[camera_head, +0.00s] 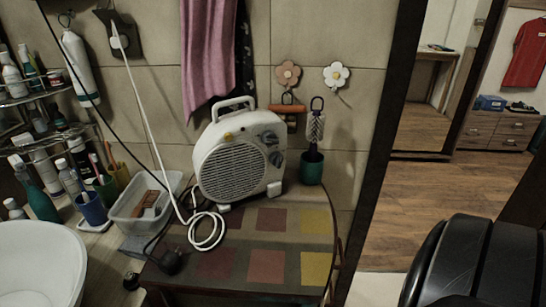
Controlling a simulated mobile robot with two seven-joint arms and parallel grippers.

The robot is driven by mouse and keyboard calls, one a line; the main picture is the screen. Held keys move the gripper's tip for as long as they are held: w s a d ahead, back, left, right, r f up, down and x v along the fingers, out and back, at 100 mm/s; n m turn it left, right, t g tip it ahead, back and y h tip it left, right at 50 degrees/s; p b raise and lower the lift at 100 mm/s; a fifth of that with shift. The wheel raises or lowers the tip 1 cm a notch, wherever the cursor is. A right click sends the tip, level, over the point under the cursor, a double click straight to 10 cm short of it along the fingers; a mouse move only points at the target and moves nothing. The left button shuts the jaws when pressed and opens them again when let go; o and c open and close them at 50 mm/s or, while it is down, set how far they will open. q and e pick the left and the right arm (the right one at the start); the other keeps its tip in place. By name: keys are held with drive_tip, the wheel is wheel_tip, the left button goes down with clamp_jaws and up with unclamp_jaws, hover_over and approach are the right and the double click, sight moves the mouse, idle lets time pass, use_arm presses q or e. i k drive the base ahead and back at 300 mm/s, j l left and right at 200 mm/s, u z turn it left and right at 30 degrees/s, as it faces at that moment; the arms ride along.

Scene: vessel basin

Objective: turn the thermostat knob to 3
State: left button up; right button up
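A white fan heater (235,165) with a round grille and a top handle stands upright on a small table. I cannot tell which one is the thermostat knob. The markings around them are too small to read, so their settings cannot be told. Neither of my grippers shows in the head view.
The table (292,225) has coloured squares and free room in front of the heater. A coiled white cable (207,232) and a black plug (170,262) lie at its left. A green cup (311,168) with a brush stands right of the heater. A clear bin (128,222) is left.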

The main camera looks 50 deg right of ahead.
sight(268, 138)
drive_tip(key=z, duration=1.3)
drive_tip(key=l, duration=0.3)
drive_tip(key=k+z, duration=0.05)
